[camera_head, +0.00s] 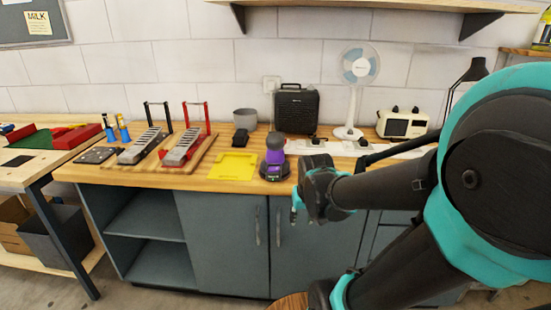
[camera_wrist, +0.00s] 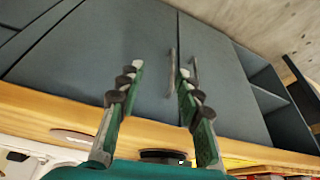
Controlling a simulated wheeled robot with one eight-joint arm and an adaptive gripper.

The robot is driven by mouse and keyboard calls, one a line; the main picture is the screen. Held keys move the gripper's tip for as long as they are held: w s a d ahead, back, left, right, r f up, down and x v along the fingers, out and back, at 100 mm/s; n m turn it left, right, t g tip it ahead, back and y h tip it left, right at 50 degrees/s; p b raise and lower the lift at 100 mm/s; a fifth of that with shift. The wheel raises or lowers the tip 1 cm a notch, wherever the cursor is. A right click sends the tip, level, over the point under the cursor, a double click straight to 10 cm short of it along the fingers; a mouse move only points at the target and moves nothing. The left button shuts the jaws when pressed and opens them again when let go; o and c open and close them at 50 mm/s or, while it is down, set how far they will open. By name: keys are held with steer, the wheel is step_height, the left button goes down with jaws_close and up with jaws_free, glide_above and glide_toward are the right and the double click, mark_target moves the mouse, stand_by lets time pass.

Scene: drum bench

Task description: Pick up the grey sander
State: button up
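My gripper (camera_head: 298,203) is in front of the cabinet doors, near the counter's front edge in the head view. In the wrist view its two green fingers (camera_wrist: 160,70) are spread apart with nothing between them. A rounded purple and dark tool (camera_head: 274,156) stands on the counter just left of and behind my gripper. It has a dark round base with a small label; it may be the sander, but I cannot tell surely, and no plainly grey sander shows. In the wrist view a dark round edge (camera_wrist: 162,156) shows by the counter, partly hidden by my gripper.
Two drum pedals (camera_head: 184,146) on boards stand further left. Cabinet doors (camera_head: 228,235) front the counter.

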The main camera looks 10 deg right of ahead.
steer(key=o, duration=0.9)
steer(key=shift+m, duration=0.6)
steer(key=w+a+r, duration=0.1)
steer(key=w+r, duration=0.3)
steer(key=r, duration=0.1)
steer(key=w+r, duration=0.4)
steer(key=r, duration=0.2)
steer(key=w+a+r, duration=0.1)
steer(key=w+r, duration=0.3)
steer(key=r, duration=0.2)
steer(key=shift+w+a, duration=0.35)
steer(key=shift+w, duration=0.05)
steer(key=shift+o, duration=0.2)
steer(key=m, duration=0.1)
glide_toward(275, 135)
steer(key=shift+h, duration=0.4)
steer(key=x, duration=0.4)
steer(key=s+x, duration=0.1)
steer(key=x, duration=0.1)
steer(key=shift+w+f, duration=0.1)
steer(key=shift+f, duration=0.35)
steer(key=shift+w+a+x, duration=0.1)
steer(key=shift+x, duration=0.8)
steer(key=shift+w+a+x, duration=0.15)
steer(key=shift+x, duration=0.75)
steer(key=shift+w+a+x, duration=0.1)
steer(key=shift+x, duration=0.75)
